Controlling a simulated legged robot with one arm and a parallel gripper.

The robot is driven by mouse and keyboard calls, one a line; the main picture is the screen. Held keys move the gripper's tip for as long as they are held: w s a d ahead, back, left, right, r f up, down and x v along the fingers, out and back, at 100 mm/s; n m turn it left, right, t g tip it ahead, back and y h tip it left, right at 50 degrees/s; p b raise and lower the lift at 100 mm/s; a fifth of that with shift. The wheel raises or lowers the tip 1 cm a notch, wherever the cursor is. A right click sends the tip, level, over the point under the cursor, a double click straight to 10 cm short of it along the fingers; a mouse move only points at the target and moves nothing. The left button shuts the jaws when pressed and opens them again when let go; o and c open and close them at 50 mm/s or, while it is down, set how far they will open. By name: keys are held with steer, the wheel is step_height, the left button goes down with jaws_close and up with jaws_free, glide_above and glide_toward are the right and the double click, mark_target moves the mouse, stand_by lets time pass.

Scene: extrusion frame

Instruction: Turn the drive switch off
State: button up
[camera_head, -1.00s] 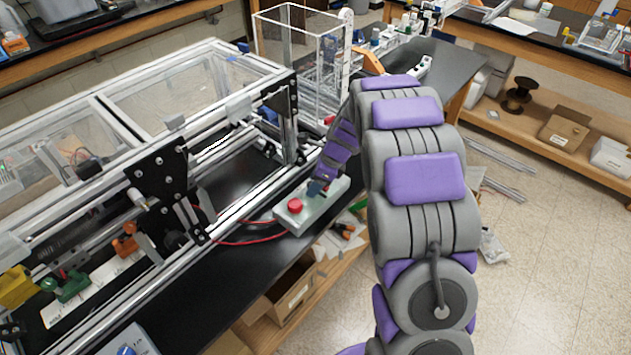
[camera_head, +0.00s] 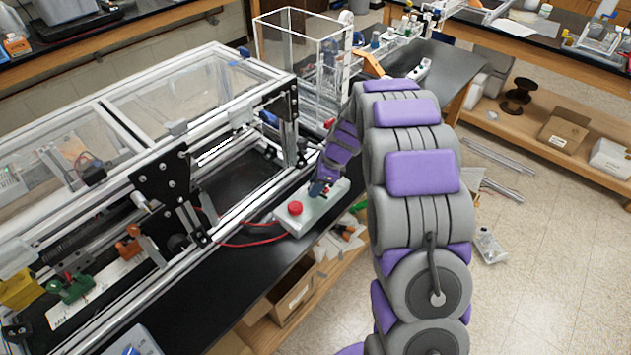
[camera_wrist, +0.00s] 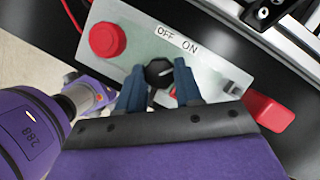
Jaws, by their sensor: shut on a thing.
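The drive switch is a black faceted knob (camera_wrist: 159,70) on a light grey control box (camera_wrist: 225,75), below printed OFF and ON labels (camera_wrist: 177,40). My gripper (camera_wrist: 160,78) has its two blue fingers on either side of the knob and is shut on it. Which label the knob points to cannot be told. In the head view the control box (camera_head: 312,215) lies on the black bench top, and my gripper (camera_head: 320,188) reaches down to its right part, hiding the knob.
A red push button (camera_wrist: 107,40) sits on the box left of the knob. A red part (camera_wrist: 268,110) lies at the right of the wrist view. Red cables (camera_head: 250,240) leave the box. The aluminium extrusion frame (camera_head: 225,190) stands close by on the left.

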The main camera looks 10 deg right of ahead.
steer(key=n+g+p, duration=0.1)
steer(key=n+p, duration=0.2)
steer(key=shift+r, duration=0.2)
steer(key=n+p, duration=0.1)
steer(key=n+g+p, duration=0.1)
steer(key=n, duration=0.1)
steer(key=n+g+p, duration=0.1)
steer(key=n, duration=0.1)
steer(key=shift+w, duration=0.25)
steer(key=n, duration=0.2)
steer(key=n+g+h+p, duration=0.1)
steer(key=n, duration=0.1)
steer(key=shift+w+a+f+g, duration=0.1)
steer(key=shift+f+g, duration=0.05)
steer(key=shift+g, duration=0.15)
steer(key=shift+a+n+g+h+p, duration=0.1)
steer(key=shift+n+g+h+p, duration=0.4)
steer(key=shift+n, duration=1.6)
steer(key=o, duration=1)
steer(key=shift+o, duration=0.2)
